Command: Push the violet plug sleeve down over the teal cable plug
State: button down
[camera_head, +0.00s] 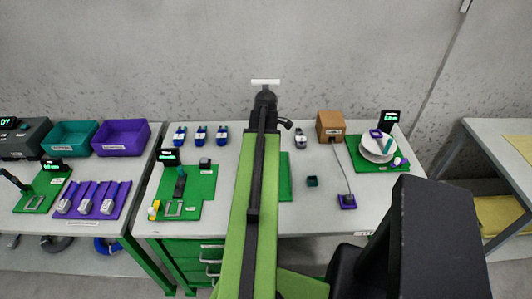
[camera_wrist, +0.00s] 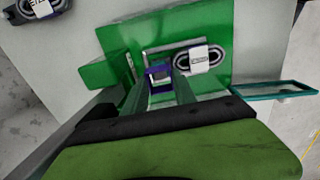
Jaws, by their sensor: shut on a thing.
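In the wrist view my gripper (camera_wrist: 160,82) is shut on the small violet plug sleeve (camera_wrist: 157,73), a square ring seen between the fingertips. It is over or at a pale plate on the green board (camera_wrist: 118,50); I cannot tell whether the sleeve touches anything below. The teal cable plug cannot be made out for certain; the sleeve and fingers may cover it. In the head view my arm runs up the middle to its dark wrist (camera_head: 265,97) and hides the sleeve.
A dark rounded piece with a white label (camera_wrist: 198,59) lies close right of the sleeve. A brown box (camera_head: 331,126) and a white cable roll (camera_head: 378,149) stand right of my arm.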

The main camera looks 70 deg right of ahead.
jog(key=shift+f, duration=0.15)
jog(key=c, duration=0.9)
grip_release()
notch_tip(320, 180, up, 8)
jog(key=p, duration=0.7)
jog(key=shift+s+p, duration=0.1)
jog(key=shift+p, duration=0.3)
jog(key=shift+s, duration=0.1)
